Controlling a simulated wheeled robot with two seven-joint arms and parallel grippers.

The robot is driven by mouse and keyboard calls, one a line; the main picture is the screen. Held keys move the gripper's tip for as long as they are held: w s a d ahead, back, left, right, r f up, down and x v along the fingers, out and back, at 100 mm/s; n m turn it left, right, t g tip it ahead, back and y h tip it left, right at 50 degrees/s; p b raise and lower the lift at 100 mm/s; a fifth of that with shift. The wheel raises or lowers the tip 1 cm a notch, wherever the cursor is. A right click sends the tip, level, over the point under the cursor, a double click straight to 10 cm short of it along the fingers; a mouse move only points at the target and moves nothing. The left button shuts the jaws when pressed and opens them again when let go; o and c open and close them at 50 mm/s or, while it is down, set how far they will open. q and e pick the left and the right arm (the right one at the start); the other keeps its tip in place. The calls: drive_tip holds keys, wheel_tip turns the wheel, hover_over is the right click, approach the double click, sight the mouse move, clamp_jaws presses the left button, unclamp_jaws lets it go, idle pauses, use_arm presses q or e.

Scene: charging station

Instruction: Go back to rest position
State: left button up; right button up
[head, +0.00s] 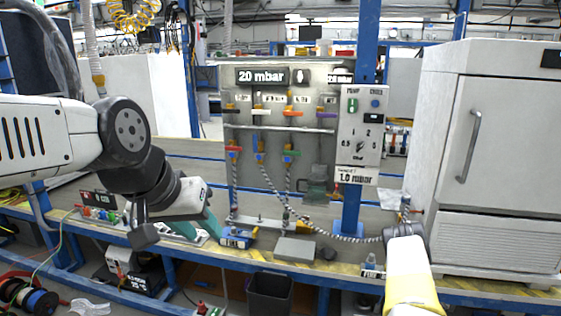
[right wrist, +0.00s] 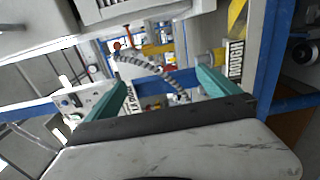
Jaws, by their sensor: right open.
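My left gripper (head: 208,224) reaches down from the left in the head view. Its teal fingers are spread apart above the bench, close to a small blue device (head: 236,238); I cannot tell whether they touch. My right arm (head: 412,278) shows at the lower right of the head view, pointing at the bench in front of the white cabinet. In the right wrist view my right gripper (right wrist: 161,80) has its two teal fingers wide apart with nothing held between them. A striped hose (right wrist: 150,70) shows beyond the fingers.
A panel (head: 280,150) with coloured valves and gauges stands behind the bench. A control box (head: 360,125) hangs on a blue post. A large white cabinet (head: 490,160) stands at the right. A grey box (head: 295,249) lies on the bench, and a dark bin (head: 270,293) stands below.

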drive_tip(key=w+r+m+g+h, duration=0.1)
drive_tip(key=w+r+m+g, duration=0.2)
drive_tip(key=r, duration=0.6)
drive_tip(key=w+r+m+h, duration=0.1)
drive_tip(key=w+r+m, duration=0.25)
drive_tip(key=r, duration=0.55)
drive_tip(key=s+a+r+m+g+y, duration=0.1)
drive_tip(key=s+a+r+m, duration=0.15)
drive_tip(key=a+r, duration=0.4)
drive_tip(key=s+a+r+m+g+y, duration=0.15)
drive_tip(key=a+r+m, duration=0.25)
drive_tip(key=r, duration=0.6)
drive_tip(key=s+a+r+m+g+y, duration=0.1)
drive_tip(key=s+a+r+y, duration=0.1)
drive_tip(key=s+a+r, duration=0.5)
drive_tip(key=s+a+r+g+y, duration=0.2)
drive_tip(key=s+a+r, duration=0.2)
drive_tip(key=s+a, duration=0.65)
drive_tip(key=s+a+g+y, duration=0.1)
drive_tip(key=s+a, duration=0.3)
drive_tip(key=s, duration=0.7)
drive_tip(key=s+a+m+g+y, duration=0.1)
drive_tip(key=s+a, duration=0.3)
drive_tip(key=s, duration=0.7)
drive_tip(key=shift+f+g, duration=0.15)
drive_tip(key=shift+g, duration=0.2)
